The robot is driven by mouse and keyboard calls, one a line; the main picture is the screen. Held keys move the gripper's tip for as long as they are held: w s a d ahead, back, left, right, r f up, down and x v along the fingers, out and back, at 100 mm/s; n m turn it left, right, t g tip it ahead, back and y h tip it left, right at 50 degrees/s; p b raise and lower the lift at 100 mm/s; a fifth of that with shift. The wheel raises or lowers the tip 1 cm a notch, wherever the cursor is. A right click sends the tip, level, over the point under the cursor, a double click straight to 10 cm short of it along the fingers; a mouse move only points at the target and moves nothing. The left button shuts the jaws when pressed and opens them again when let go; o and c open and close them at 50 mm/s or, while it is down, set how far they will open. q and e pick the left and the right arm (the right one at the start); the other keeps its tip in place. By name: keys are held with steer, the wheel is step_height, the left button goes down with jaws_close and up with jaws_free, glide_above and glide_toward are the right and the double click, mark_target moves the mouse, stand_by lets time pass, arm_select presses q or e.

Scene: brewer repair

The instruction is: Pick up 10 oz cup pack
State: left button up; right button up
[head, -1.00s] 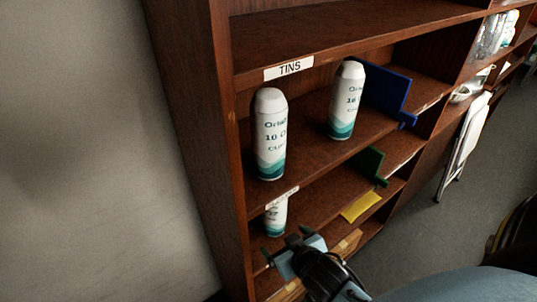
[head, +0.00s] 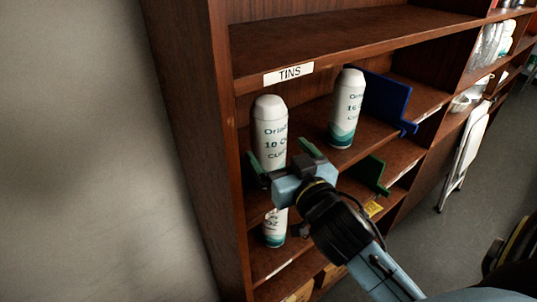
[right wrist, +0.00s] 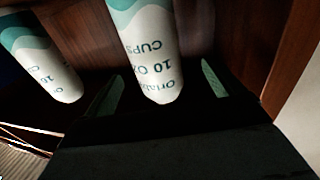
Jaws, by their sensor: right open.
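A 10 oz cup pack (head: 268,130), a white cylinder with teal waves and a rounded top, stands upright on the shelf under the TINS label. My right gripper (head: 279,160) is open in front of it, with one green finger to either side of its lower part. In the right wrist view the pack (right wrist: 152,50) appears upside down between the two fingers of the gripper (right wrist: 160,88); I cannot tell whether they touch it. A second similar pack (head: 346,110) stands behind to the right, also in the right wrist view (right wrist: 45,65). My left gripper is not in view.
The wooden shelf's left side panel (head: 200,150) stands close to the left of the pack. A blue divider (head: 385,100) and a green divider (head: 374,173) stand to the right. Another white pack (head: 274,230) is on the shelf below, partly hidden.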

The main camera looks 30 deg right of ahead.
mark_target(273, 144)
steer(key=w, duration=0.1)
steer(key=w+b, duration=0.1)
steer(key=shift+w+d, duration=0.2)
steer(key=shift+w, duration=0.2)
steer(key=shift+w+d, duration=0.1)
steer(key=shift+w, duration=0.4)
arm_select(q)
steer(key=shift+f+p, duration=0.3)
steer(key=shift+p, duration=0.35)
arm_select(e)
steer(key=w, duration=0.2)
steer(key=w+d, duration=0.1)
steer(key=w, duration=0.2)
steer(key=shift+d+f, duration=0.1)
steer(key=shift+d, duration=0.1)
steer(key=shift+c, duration=0.4)
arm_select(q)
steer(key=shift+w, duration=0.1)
arm_select(e)
steer(key=c, duration=1.2)
